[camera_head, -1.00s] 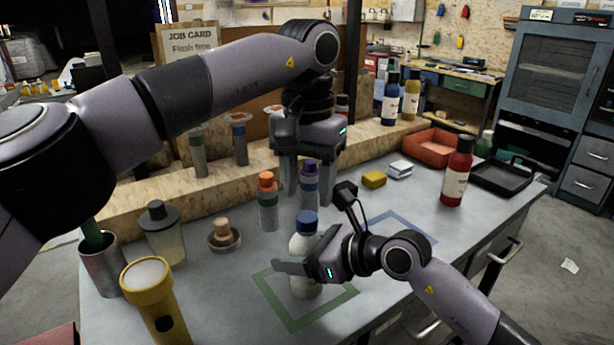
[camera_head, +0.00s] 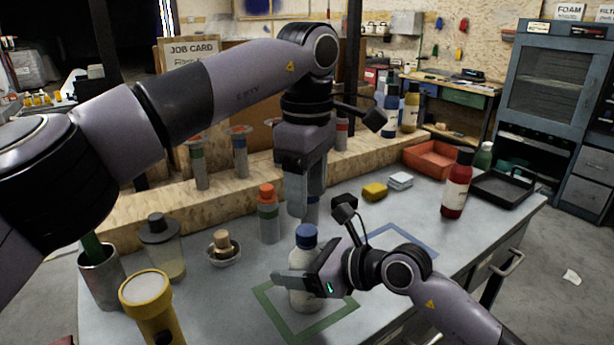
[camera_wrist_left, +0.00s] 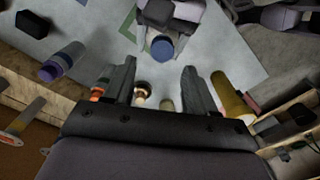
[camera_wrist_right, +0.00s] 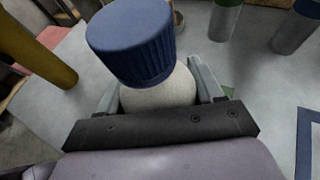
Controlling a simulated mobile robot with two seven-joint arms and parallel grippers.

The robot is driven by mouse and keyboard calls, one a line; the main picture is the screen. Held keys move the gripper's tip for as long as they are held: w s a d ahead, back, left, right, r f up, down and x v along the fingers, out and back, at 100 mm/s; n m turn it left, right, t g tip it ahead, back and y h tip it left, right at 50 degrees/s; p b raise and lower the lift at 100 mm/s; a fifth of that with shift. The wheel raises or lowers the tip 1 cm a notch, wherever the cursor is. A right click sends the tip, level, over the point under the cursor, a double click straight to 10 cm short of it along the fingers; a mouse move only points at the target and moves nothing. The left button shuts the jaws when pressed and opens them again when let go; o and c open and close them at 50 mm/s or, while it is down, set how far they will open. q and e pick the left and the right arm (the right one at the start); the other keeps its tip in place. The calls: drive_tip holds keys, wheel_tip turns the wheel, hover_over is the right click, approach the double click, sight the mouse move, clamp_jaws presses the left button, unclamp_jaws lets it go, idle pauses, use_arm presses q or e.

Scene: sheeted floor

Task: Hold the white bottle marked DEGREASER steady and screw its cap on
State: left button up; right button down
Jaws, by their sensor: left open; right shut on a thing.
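The white bottle (camera_head: 303,262) stands upright inside a green square outline on the bench; its marking cannot be read. Its blue cap (camera_head: 306,236) sits on top; how tight it is cannot be told. The ribbed cap looms large in the right wrist view (camera_wrist_right: 130,42), with the white shoulder (camera_wrist_right: 160,95) below it. My right gripper (camera_head: 292,283) is shut around the bottle's body, one finger each side. My left gripper (camera_head: 300,208) is above the cap, pointing down, open and empty. In the left wrist view the cap (camera_wrist_left: 162,48) lies beyond the open fingers, apart from them.
An orange-capped bottle (camera_head: 268,215) and a purple-capped bottle (camera_wrist_left: 62,62) stand close behind. A yellow flashlight (camera_head: 150,300), a clear dark-topped bottle (camera_head: 162,250) and a small bowl (camera_head: 223,255) are to the left. A blue outline (camera_head: 405,243) marks clear bench on the right.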

sight(307, 230)
use_arm(q)
drive_tip(key=n, duration=0.5)
drive_tip(key=shift+r, duration=0.15)
drive_tip(key=n, duration=0.3)
drive_tip(key=shift+r, duration=0.1)
drive_tip(key=n, duration=0.6)
drive_tip(key=shift+r+n, duration=0.2)
drive_tip(key=shift+n, duration=0.1)
drive_tip(key=n, duration=0.4)
drive_tip(key=shift+r+n, duration=0.15)
drive_tip(key=shift+n, duration=0.15)
drive_tip(key=n, duration=0.3)
drive_tip(key=shift+r, duration=0.1)
drive_tip(key=n, duration=0.4)
drive_tip(key=shift+s+r+n, duration=0.1)
drive_tip(key=shift+n, duration=0.2)
drive_tip(key=shift+r+n, duration=0.1)
drive_tip(key=shift+n, duration=1.6)
drive_tip(key=shift+f, duration=4.05)
